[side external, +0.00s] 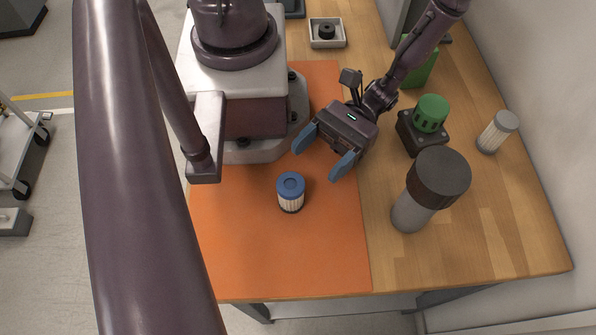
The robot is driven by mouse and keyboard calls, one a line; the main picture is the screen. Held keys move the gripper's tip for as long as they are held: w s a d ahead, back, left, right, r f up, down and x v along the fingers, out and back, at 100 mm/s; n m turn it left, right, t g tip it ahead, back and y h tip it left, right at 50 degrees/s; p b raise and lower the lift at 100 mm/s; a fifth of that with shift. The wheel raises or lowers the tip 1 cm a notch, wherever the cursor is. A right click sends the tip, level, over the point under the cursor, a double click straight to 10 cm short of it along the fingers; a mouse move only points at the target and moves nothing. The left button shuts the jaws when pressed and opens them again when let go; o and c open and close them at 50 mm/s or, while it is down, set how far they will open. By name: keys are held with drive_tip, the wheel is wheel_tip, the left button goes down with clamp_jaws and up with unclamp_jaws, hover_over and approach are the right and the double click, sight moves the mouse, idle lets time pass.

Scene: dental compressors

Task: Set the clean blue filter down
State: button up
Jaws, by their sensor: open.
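The clean blue filter (290,193) stands upright on the orange mat (280,262). It has a blue cap with a ring-shaped top and a pale pleated body with a dark base. My gripper (326,164) has blue fingertips spread wide apart, with nothing between them. It is behind and to the right of the filter in the side external view, apart from it. The gripper's exact height above the mat is hard to tell from this view.
Right of the mat stand a grey cylinder with a dark cap (432,188), a green-topped black unit (430,118) and a grey-capped pleated filter (497,132). A white tray (327,33) holding a black part sits at the back. The mat's front is clear.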

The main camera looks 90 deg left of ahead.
drive_tip(key=shift+o, duration=0.5)
drive_tip(key=v, duration=0.4)
drive_tip(key=shift+w+a, duration=0.2)
drive_tip(key=shift+a, duration=0.05)
drive_tip(key=shift+r, duration=0.1)
